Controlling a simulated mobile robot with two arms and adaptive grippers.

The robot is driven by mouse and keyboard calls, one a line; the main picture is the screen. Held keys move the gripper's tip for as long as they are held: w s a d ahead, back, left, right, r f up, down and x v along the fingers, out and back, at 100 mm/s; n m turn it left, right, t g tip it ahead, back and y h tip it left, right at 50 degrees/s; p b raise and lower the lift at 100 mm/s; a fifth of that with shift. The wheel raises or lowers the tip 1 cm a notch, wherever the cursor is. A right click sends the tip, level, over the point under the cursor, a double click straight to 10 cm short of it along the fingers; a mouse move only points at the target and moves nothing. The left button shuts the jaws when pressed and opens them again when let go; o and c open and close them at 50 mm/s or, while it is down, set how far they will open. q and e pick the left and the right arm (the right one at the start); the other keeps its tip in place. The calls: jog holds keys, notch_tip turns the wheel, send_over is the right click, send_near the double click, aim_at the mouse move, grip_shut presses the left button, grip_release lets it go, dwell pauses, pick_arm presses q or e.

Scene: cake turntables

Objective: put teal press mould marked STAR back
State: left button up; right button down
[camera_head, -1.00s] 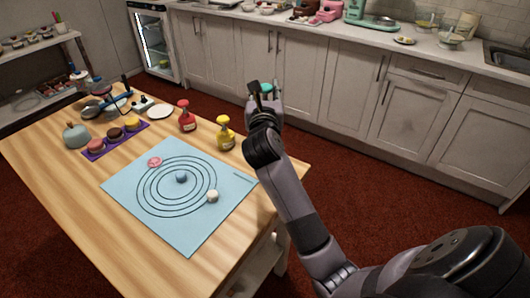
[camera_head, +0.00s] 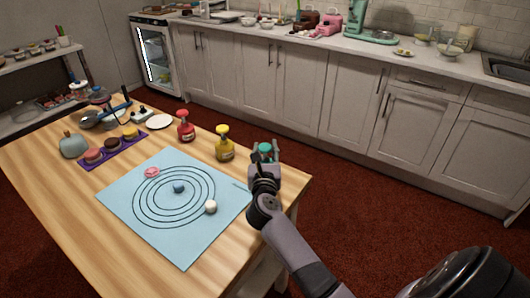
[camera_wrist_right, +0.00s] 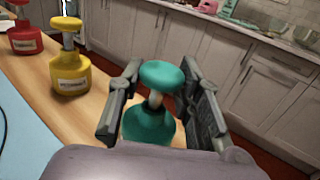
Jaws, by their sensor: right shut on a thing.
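The teal press mould (camera_wrist_right: 152,118) is upright between the fingers of my right gripper (camera_wrist_right: 155,95) in the right wrist view, with a round knob on top and a wider base. In the head view my right gripper (camera_head: 266,158) is shut on the teal mould (camera_head: 265,147) by the table's right edge, right of the yellow mould. Its STAR marking does not show. Whether its base touches the table cannot be told. A yellow press mould (camera_head: 224,145) and a red press mould (camera_head: 185,126) stand in a row to the left. My left gripper is out of view.
A light blue mat (camera_head: 130,210) with rings holds a pink disc (camera_head: 152,172), a blue ball (camera_head: 179,188) and a white ball (camera_head: 210,207). A purple tray (camera_head: 100,161) with small cakes lies left. Bare wood (camera_head: 285,182) shows near the right edge.

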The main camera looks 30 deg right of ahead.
jog(key=c, duration=1.6)
grip_release()
jog(key=shift+f, duration=0.1)
jog(key=o, duration=0.4)
jog(key=shift+o, duration=0.2)
jog(key=shift+a+r, duration=0.1)
jog(key=shift+r, duration=0.15)
jog(key=b+v, duration=0.1)
jog(key=v, duration=1.1)
